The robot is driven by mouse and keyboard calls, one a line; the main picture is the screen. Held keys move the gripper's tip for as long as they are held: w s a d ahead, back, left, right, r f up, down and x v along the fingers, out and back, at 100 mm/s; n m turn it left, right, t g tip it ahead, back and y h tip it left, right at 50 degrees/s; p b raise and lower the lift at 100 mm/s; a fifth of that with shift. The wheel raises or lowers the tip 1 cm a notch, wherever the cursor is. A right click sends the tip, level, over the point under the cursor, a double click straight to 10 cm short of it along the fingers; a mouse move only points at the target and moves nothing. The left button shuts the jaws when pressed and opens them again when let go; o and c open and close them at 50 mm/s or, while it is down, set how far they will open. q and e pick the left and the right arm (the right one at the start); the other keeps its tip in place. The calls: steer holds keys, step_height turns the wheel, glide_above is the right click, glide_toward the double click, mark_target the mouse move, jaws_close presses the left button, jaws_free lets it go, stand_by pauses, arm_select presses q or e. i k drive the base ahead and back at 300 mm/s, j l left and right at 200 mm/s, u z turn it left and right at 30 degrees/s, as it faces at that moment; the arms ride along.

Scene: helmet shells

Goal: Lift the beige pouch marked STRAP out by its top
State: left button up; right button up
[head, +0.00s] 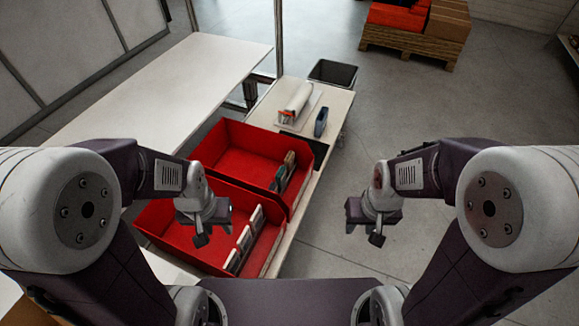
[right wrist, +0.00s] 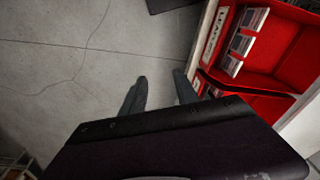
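No pouch can be read as STRAP; the print is too small in both views. Several pale, thin upright pouches (head: 244,240) stand in a row in the near red bin (head: 165,228) in the head view. Several darker grey and brownish packets (head: 283,172) stand in the far red bin (head: 229,139). My left gripper (head: 201,239) hangs over the near bin, left of the pale row; its finger gap does not show clearly. My right gripper (head: 376,239) is over bare floor, right of the bins. In the right wrist view its fingers (right wrist: 160,92) are apart with nothing between them.
A long white table (head: 165,85) lies left of the bins. Behind them, a bench top (head: 332,108) carries a white roll-like object (head: 297,97) and a small dark blue item (head: 321,121). A dark waste bin (head: 333,73) and a loaded pallet (head: 411,43) stand farther back. Floor at right is clear.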

mark_target(288, 160)
steer(key=i+l+u, duration=0.15)
steer(key=u, duration=0.25)
steer(key=i+l+u, duration=0.2)
steer(key=u, duration=0.25)
steer(key=i+l+u, duration=0.15)
steer(key=l+u, duration=0.25)
steer(key=i+l+u, duration=0.1)
steer(key=u, duration=0.35)
